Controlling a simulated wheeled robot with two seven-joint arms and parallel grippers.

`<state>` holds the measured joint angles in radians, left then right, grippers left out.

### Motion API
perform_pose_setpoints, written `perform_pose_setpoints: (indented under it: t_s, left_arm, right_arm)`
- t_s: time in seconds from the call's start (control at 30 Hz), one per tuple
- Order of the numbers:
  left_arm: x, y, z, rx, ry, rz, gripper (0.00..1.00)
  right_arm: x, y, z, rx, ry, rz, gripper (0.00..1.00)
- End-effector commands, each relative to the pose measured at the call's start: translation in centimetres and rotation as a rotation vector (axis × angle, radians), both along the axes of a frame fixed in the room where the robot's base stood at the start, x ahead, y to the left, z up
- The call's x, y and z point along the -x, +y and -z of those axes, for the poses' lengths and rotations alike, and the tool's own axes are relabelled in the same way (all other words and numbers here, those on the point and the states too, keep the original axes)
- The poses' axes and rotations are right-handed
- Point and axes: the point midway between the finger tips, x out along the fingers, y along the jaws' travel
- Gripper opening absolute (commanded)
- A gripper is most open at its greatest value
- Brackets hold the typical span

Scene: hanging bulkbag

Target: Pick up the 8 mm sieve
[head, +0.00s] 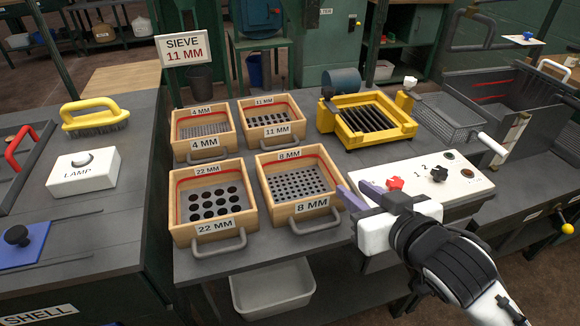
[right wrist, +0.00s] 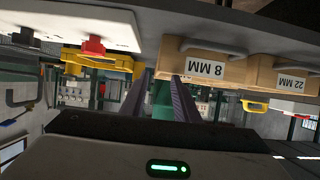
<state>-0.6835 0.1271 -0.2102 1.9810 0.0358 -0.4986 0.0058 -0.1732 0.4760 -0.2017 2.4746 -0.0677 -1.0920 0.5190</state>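The 8 mm sieve (head: 298,183) is a wooden box with a perforated grey plate, a red line inside and "8 MM" labels. It sits front right among the sieves on the grey bench, with its grey handle (head: 323,225) toward me. My right gripper (head: 352,189) is just right of the box's front right corner, its purple fingers apart with nothing between them. In the right wrist view the picture is upside down; the 8 mm label (right wrist: 205,67) shows right of the open fingers (right wrist: 162,80). My left gripper is not in view.
The 22 mm sieve (head: 210,200) adjoins on the left; the 4 mm (head: 203,130) and 11 mm (head: 270,120) sieves stand behind. A white control box (head: 430,181) and yellow frame (head: 368,119) are on the right. A sign (head: 182,50) reads "SIEVE 11 MM".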

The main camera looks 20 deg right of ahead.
Motion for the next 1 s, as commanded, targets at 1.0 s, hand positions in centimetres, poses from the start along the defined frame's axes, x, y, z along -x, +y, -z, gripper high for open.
perform_pose_setpoints:
  t_s: [1.0]
  left_arm:
    - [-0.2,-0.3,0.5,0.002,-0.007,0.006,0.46]
  right_arm:
    - [-10.6,0.2,3.7,-0.001,-0.011,0.007,0.28]
